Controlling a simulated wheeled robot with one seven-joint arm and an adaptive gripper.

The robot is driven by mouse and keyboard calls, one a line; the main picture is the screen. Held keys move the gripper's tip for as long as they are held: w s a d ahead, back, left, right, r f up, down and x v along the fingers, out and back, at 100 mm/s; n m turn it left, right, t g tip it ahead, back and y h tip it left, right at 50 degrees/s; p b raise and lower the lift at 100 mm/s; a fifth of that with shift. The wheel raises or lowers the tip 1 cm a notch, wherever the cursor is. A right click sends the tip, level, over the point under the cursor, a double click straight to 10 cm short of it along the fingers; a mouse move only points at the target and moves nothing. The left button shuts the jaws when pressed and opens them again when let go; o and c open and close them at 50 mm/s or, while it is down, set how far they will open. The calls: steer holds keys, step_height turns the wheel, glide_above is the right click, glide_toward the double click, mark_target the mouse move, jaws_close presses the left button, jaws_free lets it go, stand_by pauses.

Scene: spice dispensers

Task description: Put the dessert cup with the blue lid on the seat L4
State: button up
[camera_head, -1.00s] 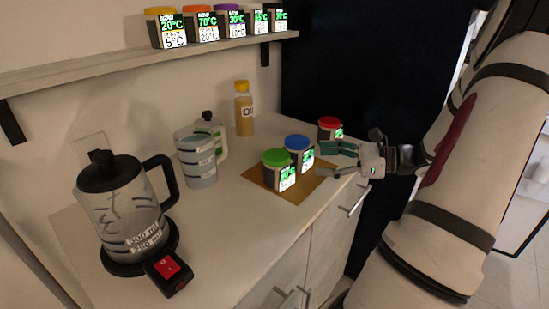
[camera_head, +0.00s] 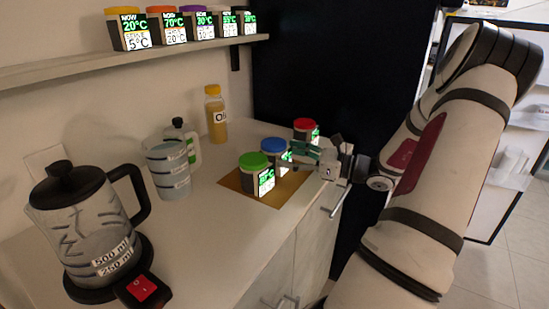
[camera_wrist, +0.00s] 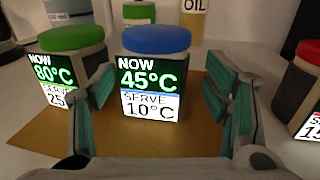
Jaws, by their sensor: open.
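The dessert cup with the blue lid (camera_head: 274,146) stands upright on a brown mat (camera_head: 235,182) on the counter. Its display reads "NOW 45°C, SERVE 10°C" in the wrist view (camera_wrist: 155,80). My gripper (camera_head: 300,152) is open, its green-padded fingers pointing at the blue-lidded cup. In the wrist view the fingers (camera_wrist: 160,100) stand to the left and right of the cup, nearer the camera, with gaps to it. A green-lidded cup (camera_head: 254,174) reading 80°C (camera_wrist: 75,75) stands close at its left. The seat L4 cannot be identified in these views.
A red-lidded cup (camera_head: 305,130) stands behind the gripper, at the right in the wrist view (camera_wrist: 300,85). A shelf (camera_head: 130,59) on the wall holds several lidded cups. A kettle (camera_head: 80,225), a measuring jug (camera_head: 168,168) and an oil bottle (camera_head: 216,116) stand on the counter.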

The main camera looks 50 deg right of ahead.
mark_target(275, 151)
steer(key=shift+b+x, duration=0.5)
steer(key=shift+x, duration=1.85)
steer(key=shift+a+r, duration=0.1)
steer(key=c, duration=1.2)
steer(key=shift+c, duration=0.4)
steer(key=shift+r, duration=0.15)
